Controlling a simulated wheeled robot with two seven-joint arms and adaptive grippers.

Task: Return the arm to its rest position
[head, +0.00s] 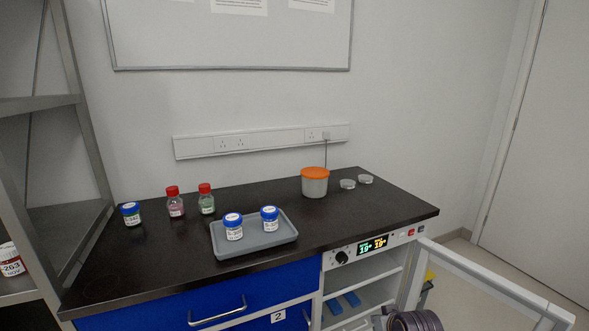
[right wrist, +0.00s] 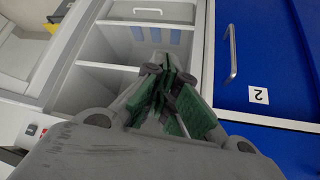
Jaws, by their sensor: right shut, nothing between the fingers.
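My right gripper (right wrist: 168,75) shows in the right wrist view, shut with nothing between its green-padded fingers. It is in front of the open white shelf compartments (right wrist: 110,45) of the cabinet, beside the blue front. Part of my right arm shows at the bottom edge of the head view, below the instrument panel (head: 372,246). My left gripper is not in view.
On the black worktop (head: 150,262), a grey tray (head: 262,243) holds two blue-lidded jars (head: 233,231). Red-capped bottles (head: 206,204), another blue-lidded jar (head: 131,217) and an orange-lidded tub (head: 314,186) stand nearby. An open white-framed door (head: 490,285) is at the lower right.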

